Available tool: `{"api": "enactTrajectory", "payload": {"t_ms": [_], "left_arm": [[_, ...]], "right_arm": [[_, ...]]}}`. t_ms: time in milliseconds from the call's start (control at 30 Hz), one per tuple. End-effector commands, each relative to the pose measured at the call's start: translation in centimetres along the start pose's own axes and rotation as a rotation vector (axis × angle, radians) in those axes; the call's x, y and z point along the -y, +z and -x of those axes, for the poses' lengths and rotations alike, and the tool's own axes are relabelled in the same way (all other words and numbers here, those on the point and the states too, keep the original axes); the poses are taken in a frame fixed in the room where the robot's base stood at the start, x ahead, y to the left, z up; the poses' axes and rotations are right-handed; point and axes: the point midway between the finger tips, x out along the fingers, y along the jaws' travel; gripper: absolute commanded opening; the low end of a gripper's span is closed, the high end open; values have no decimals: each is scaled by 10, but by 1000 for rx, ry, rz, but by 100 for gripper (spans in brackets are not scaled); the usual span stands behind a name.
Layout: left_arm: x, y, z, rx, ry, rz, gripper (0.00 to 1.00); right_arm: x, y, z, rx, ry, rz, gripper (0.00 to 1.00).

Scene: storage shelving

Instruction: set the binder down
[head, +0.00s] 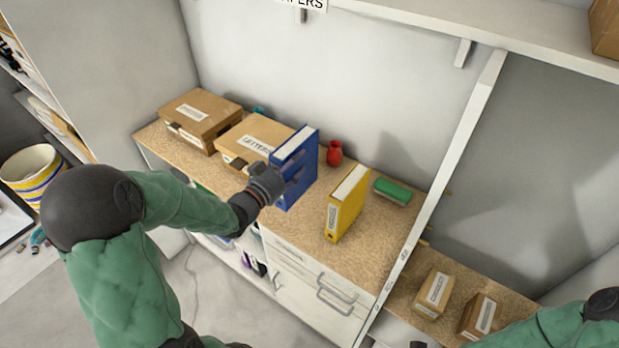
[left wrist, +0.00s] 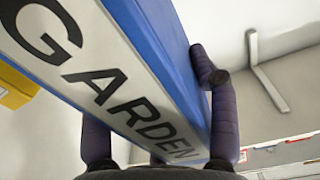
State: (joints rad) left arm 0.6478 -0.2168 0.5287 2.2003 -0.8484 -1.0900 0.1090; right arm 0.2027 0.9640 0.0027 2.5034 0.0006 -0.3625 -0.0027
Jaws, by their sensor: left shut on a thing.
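A blue binder (head: 296,165) stands upright at the shelf's front part, to the left of a yellow binder (head: 346,203). My left gripper (head: 278,182) is at its near side and is shut on it. In the left wrist view the blue binder (left wrist: 170,65) fills the middle, with a white label reading GARDEN. The two dark fingers of my left gripper (left wrist: 160,135) lie on either side of its spine. I cannot tell whether its bottom touches the shelf top (head: 290,227). My right gripper is not in view; part of my right arm shows at the lower right.
Two cardboard boxes, one at the far left (head: 201,117) and one labelled LETTERS (head: 256,141), stand left of the blue binder. A red vase (head: 335,153) and a green brush-like block (head: 393,191) stand behind and right. A white post (head: 440,190) bounds the shelf on the right.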

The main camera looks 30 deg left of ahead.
Motion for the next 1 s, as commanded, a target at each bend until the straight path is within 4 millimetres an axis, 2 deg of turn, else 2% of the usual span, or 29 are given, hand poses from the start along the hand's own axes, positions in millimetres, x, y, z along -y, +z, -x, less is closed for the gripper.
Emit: {"api": "enactTrajectory", "payload": {"t_ms": [33, 100, 333, 633, 833, 1000], "left_arm": [[-7, 6, -11, -1, 6, 2, 0], [-9, 20, -20, 0, 4, 3, 0], [-19, 49, -43, -3, 2, 0, 0], [-24, 65, -55, -1, 1, 0, 0], [-23, 92, -53, -1, -1, 0, 0], [-22, 92, -53, -4, -1, -2, 0]], "right_arm": [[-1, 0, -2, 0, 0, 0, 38], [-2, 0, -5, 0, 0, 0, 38], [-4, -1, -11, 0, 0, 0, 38], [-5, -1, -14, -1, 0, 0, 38], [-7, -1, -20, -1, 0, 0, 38], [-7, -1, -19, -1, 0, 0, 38]]}}
